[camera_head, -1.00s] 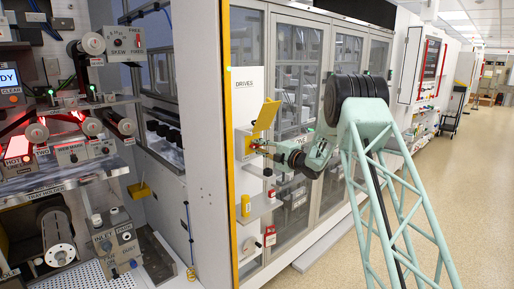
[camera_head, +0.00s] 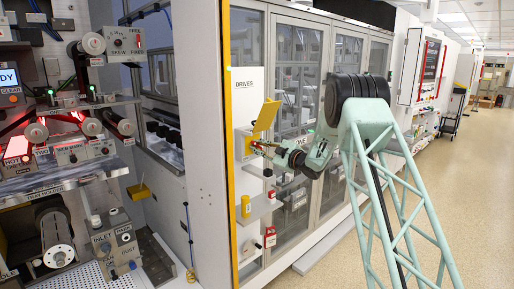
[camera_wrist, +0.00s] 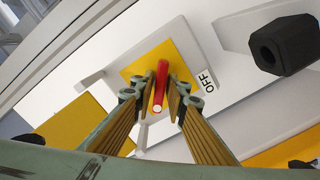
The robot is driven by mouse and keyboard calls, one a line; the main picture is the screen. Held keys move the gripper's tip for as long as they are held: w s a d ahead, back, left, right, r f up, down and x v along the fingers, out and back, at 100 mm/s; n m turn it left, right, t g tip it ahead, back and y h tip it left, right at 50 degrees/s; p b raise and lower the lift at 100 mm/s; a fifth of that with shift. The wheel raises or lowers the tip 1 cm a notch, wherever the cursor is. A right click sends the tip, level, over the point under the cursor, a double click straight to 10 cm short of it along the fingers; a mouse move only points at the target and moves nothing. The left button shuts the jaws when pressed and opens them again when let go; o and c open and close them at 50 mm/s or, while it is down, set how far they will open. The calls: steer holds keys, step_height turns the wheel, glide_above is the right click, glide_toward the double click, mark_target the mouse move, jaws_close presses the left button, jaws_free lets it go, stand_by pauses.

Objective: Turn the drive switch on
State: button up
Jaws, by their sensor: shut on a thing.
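The drive switch's red handle (camera_wrist: 161,78) stands out from a yellow plate (camera_wrist: 133,70) in the wrist view, its round end facing me. A white label reading OFF (camera_wrist: 208,80) is to the right of the plate. My gripper (camera_wrist: 160,95) has one finger on each side of the handle and is shut on it. In the head view my gripper (camera_head: 256,148) is at the switch box below the DRIVES sign (camera_head: 250,83). A yellow flap (camera_head: 265,115) stands raised above the box. The handle is too small there to judge its angle.
A black knob (camera_wrist: 284,46) sticks out at the upper right of the wrist view. Glass cabinet doors (camera_head: 297,85) stand behind my arm. The floor (camera_head: 470,200) at right is clear.

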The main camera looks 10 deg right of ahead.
steer(key=m+p, duration=0.1)
steer(key=m, duration=0.4)
steer(key=shift+m+p, duration=1)
steer(key=shift+m, duration=1.4)
steer(key=o, duration=0.7)
steer(key=shift+s+d, duration=0.15)
steer(key=shift+v, duration=5.85)
